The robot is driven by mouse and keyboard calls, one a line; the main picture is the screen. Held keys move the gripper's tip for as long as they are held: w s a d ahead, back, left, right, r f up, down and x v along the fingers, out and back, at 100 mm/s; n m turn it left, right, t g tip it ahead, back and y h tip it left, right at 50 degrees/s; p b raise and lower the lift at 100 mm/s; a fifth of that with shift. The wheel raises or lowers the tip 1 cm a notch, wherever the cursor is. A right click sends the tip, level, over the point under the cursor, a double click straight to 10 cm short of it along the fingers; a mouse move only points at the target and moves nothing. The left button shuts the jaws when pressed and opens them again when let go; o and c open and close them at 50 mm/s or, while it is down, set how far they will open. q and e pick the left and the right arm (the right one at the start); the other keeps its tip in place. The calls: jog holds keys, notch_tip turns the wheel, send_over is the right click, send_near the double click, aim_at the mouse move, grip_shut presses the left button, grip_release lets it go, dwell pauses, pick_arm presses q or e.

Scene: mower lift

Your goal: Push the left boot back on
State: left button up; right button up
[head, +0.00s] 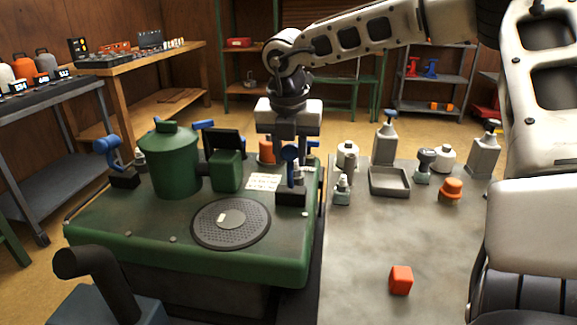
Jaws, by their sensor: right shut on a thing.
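The green mower deck (130,225) fills the left middle of the head view. A blue-handled clamp (107,147) with a black base stands on its left edge. A second blue-handled clamp (290,153) stands upright on its right edge. My right gripper (291,158) points down at this second clamp and is shut, apparently on its blue handle. The exact contact is too small to tell. A small grey plug-like part (140,158) shows beside the green tank (175,162). I cannot make out which part is the left boot. My left gripper is out of view.
A grey bench (360,245) joins the deck's right side, holding a grey tray (389,182), an orange block (401,280), an orange-topped part (450,190) and several bottles. A dark round grille (231,224) lies on the deck. My right arm crosses the top right.

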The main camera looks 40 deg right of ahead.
jog(key=w+d, duration=0.4)
jog(key=shift+d+f, duration=0.3)
jog(key=shift+d, duration=0.05)
dwell(0.6)
jog(key=shift+w+d+f+b, duration=0.45)
jog(key=shift+w+d+f, duration=0.15)
jog(key=shift+d+f, duration=0.2)
jog(key=shift+d, duration=0.1)
jog(key=shift+w+d+f+b, duration=0.25)
jog(key=shift+d+f+b, duration=0.1)
jog(key=shift+f, duration=0.15)
jog(key=shift+w+d+f+b, duration=0.2)
jog(key=shift+f+b, duration=0.1)
jog(key=shift+f, duration=0.2)
jog(key=o, duration=0.7)
jog(key=shift+f, duration=0.1)
